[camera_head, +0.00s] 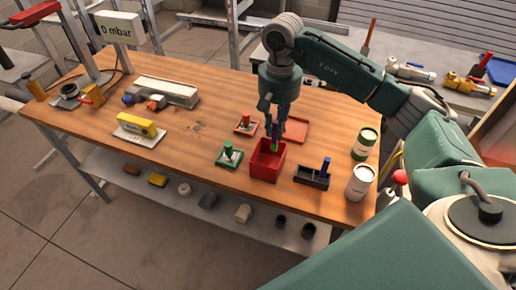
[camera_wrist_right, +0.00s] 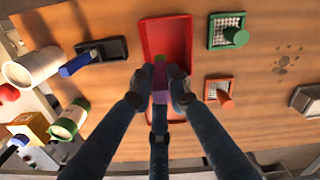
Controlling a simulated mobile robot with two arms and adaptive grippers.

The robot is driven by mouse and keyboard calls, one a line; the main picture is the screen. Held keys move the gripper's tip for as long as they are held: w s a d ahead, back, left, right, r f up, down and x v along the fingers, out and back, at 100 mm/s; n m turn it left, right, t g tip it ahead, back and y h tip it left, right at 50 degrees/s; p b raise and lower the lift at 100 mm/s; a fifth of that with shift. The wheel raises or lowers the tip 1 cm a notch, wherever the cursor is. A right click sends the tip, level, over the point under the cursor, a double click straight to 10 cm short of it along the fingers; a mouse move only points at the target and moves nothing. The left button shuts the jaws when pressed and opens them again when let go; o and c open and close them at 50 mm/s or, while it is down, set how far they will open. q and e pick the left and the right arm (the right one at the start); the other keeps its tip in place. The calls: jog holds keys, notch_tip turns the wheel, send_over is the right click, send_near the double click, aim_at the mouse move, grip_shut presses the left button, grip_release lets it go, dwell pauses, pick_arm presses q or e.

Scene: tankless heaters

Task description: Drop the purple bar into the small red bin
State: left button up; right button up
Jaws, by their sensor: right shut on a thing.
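The purple bar (camera_wrist_right: 160,92) is held between the fingertips of my right gripper (camera_wrist_right: 160,84), with a green end pointing away from the hand. In the head view my right gripper (camera_head: 274,126) points down at the small red bin (camera_head: 267,168). The bar's green end shows at the bin's opening; the exact depth is hard to tell. In the right wrist view the open red bin (camera_wrist_right: 147,37) lies just beyond the fingertips. My left gripper is not in view.
A shallow red tray (camera_head: 296,130) lies behind the bin. A green tray with a peg (camera_head: 229,156) and a red tray with a peg (camera_head: 246,124) are left. A black holder with a blue piece (camera_head: 311,177) and two cans (camera_head: 360,182) are right.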

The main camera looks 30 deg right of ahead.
aim_at(275, 151)
jog(key=shift+s+f+b, duration=0.2)
jog(key=shift+f+b, duration=0.2)
jog(key=shift+f, duration=0.1)
jog(key=shift+s+f+b, duration=0.2)
jog(key=shift+f+b, duration=0.15)
jog(key=shift+f, duration=0.1)
notch_tip(275, 151, down, 2)
jog(key=shift+w+f+b, duration=0.1)
jog(key=shift+f+b, duration=0.05)
jog(key=shift+b, duration=0.4)
jog(key=shift+w+f, duration=0.1)
jog(key=shift+f, duration=0.6)
jog(key=o, duration=0.9)
jog(key=shift+r, duration=0.2)
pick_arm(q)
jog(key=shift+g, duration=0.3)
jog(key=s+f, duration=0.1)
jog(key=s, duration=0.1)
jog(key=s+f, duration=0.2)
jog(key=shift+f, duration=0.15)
pick_arm(e)
notch_tip(275, 151, up, 12)
jog(key=shift+f, duration=0.15)
